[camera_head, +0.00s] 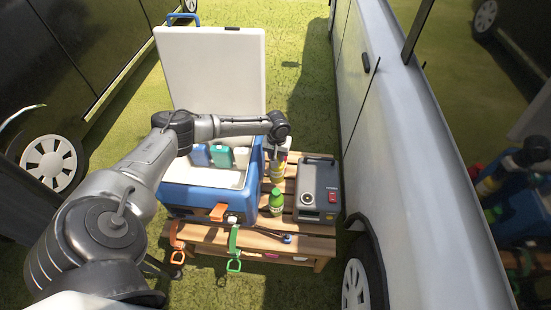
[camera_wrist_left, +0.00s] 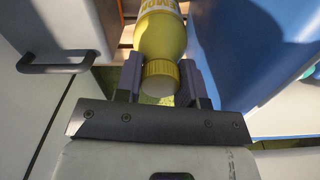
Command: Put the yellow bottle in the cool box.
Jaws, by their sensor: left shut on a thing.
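The yellow bottle (camera_head: 277,174) is upright on the right side of the blue cool box (camera_head: 190,203). My left gripper (camera_head: 278,156) is shut on the bottle's top from above. In the left wrist view the bottle (camera_wrist_left: 160,32) shows its yellow cap (camera_wrist_left: 160,78) between the two fingers. I cannot tell whether its base touches the wooden table (camera_head: 290,235). The cool box stands open, its white lid (camera_head: 212,70) raised at the back. Inside are a blue, a teal and a white container (camera_head: 242,157). My right gripper is not in view.
A green bottle (camera_head: 276,203) stands in front of the yellow one. A dark grey device (camera_head: 318,190) stands at the right. Orange and green straps (camera_head: 234,245) hang at the table's front. A white van (camera_head: 400,140) is close on the right.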

